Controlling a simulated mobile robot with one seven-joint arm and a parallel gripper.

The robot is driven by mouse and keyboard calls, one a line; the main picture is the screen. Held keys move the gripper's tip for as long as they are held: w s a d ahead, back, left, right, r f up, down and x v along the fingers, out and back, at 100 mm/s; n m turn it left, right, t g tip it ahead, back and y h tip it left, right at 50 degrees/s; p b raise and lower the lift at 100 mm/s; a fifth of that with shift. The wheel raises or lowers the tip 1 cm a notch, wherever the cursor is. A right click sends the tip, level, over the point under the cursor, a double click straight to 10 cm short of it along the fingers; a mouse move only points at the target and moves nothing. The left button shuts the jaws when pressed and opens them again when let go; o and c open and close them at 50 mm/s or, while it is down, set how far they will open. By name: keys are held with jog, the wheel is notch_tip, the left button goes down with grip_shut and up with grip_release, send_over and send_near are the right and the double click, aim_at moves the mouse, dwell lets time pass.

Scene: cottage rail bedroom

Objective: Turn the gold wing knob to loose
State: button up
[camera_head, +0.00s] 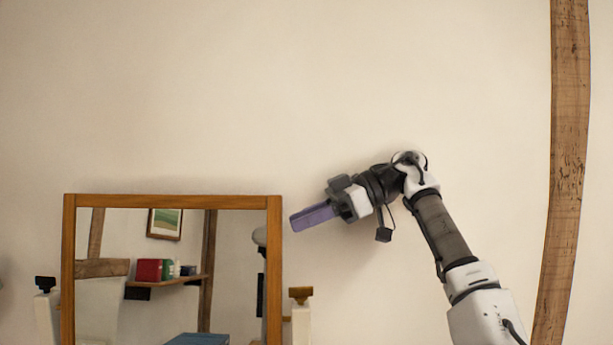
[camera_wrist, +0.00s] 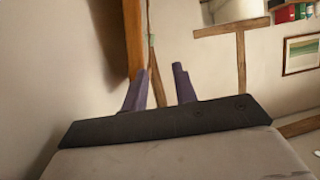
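The gold wing knob (camera_head: 300,294) sits on top of a white post just right of the mirror, its wing lying roughly level. A black wing knob (camera_head: 45,283) tops another white post left of the mirror. My gripper (camera_head: 312,217), with purple fingers, is above the gold knob and apart from it, near the mirror's top right corner. In the wrist view my gripper's two fingers (camera_wrist: 160,88) stand apart with nothing visible between them. I cannot make out the gold knob in the wrist view.
The wood-framed mirror (camera_head: 274,265) stands close below and left of my gripper. Its frame also shows in the wrist view (camera_wrist: 132,40). The glass reflects a shelf and a picture. A timber post (camera_head: 565,150) is at the right. The wall above is bare.

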notch_tip(320, 180, up, 8)
jog(key=shift+f+p, duration=0.1)
jog(key=shift+p, duration=1)
